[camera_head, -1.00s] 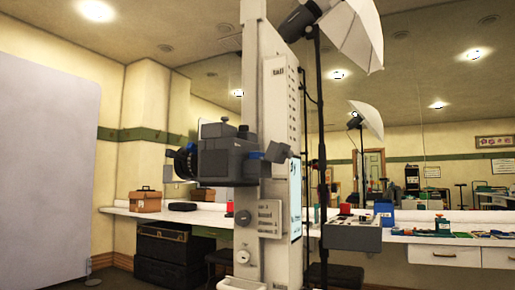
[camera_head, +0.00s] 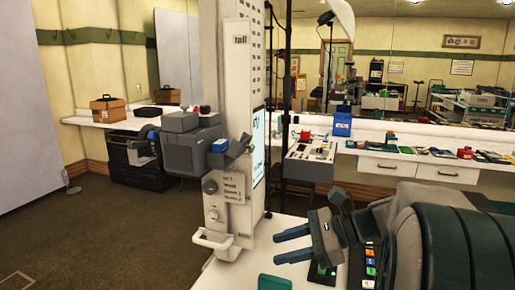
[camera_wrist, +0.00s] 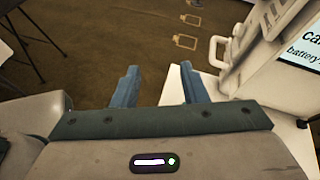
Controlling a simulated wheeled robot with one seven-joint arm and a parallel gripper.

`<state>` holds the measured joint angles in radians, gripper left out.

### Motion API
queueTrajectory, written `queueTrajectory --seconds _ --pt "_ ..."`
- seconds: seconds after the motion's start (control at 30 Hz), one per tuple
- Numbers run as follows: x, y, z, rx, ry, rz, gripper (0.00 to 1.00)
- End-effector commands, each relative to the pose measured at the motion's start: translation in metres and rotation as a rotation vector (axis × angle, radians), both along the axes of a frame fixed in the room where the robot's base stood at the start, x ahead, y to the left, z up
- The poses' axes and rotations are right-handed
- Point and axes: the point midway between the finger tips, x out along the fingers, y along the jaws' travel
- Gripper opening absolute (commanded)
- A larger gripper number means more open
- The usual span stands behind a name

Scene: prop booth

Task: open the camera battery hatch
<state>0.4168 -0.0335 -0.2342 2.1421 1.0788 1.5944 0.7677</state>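A grey camera (camera_head: 190,145) is mounted on the side of a tall white column (camera_head: 232,95), lens to the left. A blue part (camera_head: 220,145) and a tilted grey piece (camera_head: 240,146) stick out on its right side. I cannot tell which part is the battery hatch. My gripper (camera_head: 276,247) is low at the right, well apart from the camera, its blue fingers pointing left. In the wrist view my gripper (camera_wrist: 157,82) has its fingers spread with nothing between them. The camera does not show in the wrist view.
The column has a screen (camera_head: 258,150), which shows partly cut-off words including "battery" in the wrist view (camera_wrist: 303,50), and a white handle (camera_head: 213,244). A white table (camera_head: 240,272) lies below my gripper. A counter (camera_head: 400,155) with small items runs behind. Brown floor is open at left.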

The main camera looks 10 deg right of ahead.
Motion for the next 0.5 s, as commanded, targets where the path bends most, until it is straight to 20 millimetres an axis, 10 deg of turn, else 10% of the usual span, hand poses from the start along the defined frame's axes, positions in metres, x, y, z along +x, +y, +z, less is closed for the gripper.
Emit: queueTrajectory --seconds 0.03,0.2,0.5 --pt "0.006 -0.013 0.04 0.062 0.008 -0.05 0.39" --pt "0.021 -0.05 0.115 0.261 0.012 -0.175 0.39" --pt "0.027 -0.088 0.174 0.436 -0.003 -0.26 0.39"
